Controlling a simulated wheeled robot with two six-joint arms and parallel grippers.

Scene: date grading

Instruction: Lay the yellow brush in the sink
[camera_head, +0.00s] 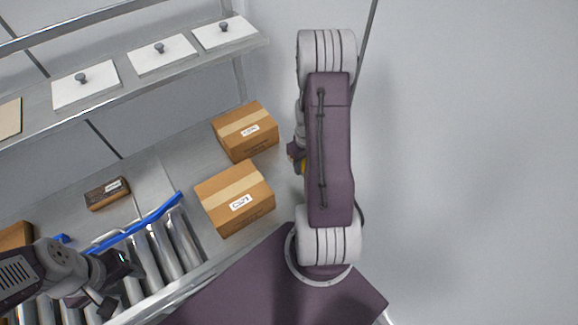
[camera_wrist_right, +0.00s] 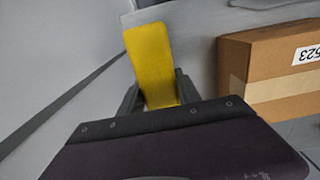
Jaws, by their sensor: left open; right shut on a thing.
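The yellow brush (camera_wrist_right: 150,62) is held in my right gripper (camera_wrist_right: 158,94) in the right wrist view, with its broad yellow part sticking out beyond the fingers. In the head view only a small yellow patch of the brush (camera_head: 303,168) shows beside my right arm, which hides most of it and of the gripper. My left gripper (camera_head: 117,284) is open and empty above the rollers at the lower left. I cannot make out a sink in either view.
Two cardboard boxes (camera_head: 246,131) (camera_head: 236,199) stand left of my right arm; one box (camera_wrist_right: 275,75) is close to the brush in the wrist view. A brown block (camera_head: 107,193), rollers (camera_head: 160,247) with a blue rail and a shelf (camera_head: 140,83) with knobbed white plates lie further left.

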